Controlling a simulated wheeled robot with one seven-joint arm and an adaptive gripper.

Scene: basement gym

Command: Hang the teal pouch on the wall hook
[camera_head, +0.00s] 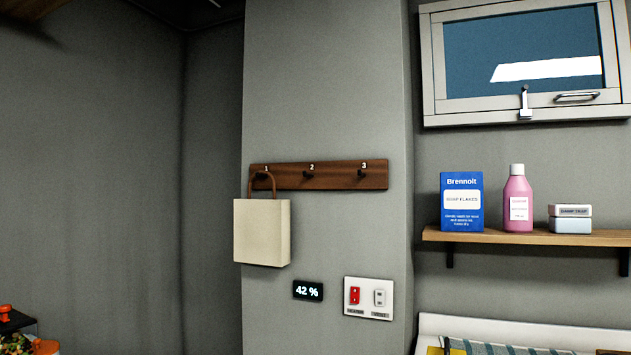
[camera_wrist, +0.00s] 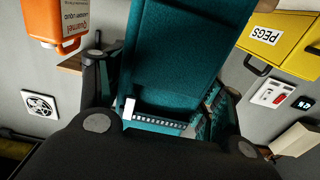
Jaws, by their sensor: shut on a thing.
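The teal pouch (camera_wrist: 170,60) fills the upper middle of the wrist view, tilted, with a white tag near its lower edge. My gripper (camera_wrist: 165,110) is shut on it, with dark fingers on both sides. The part between the fingers is partly hidden. Neither pouch nor gripper shows in the head view. A brown wooden hook rack (camera_head: 335,176) is on the wall there, with dark hooks numbered 1, 2 and 3. A cream bag (camera_head: 262,235) hangs by its brown handle from hook 1. Hook 2 (camera_head: 308,175) and hook 3 (camera_head: 361,173) are bare.
A display (camera_head: 308,291) and a switch panel (camera_head: 381,298) sit below the rack. To the right, a shelf (camera_head: 520,237) holds a blue box, pink bottle and small boxes beneath a wall cabinet (camera_head: 470,112). The wrist view shows an orange container (camera_wrist: 55,22) and yellow pegs box (camera_wrist: 270,40).

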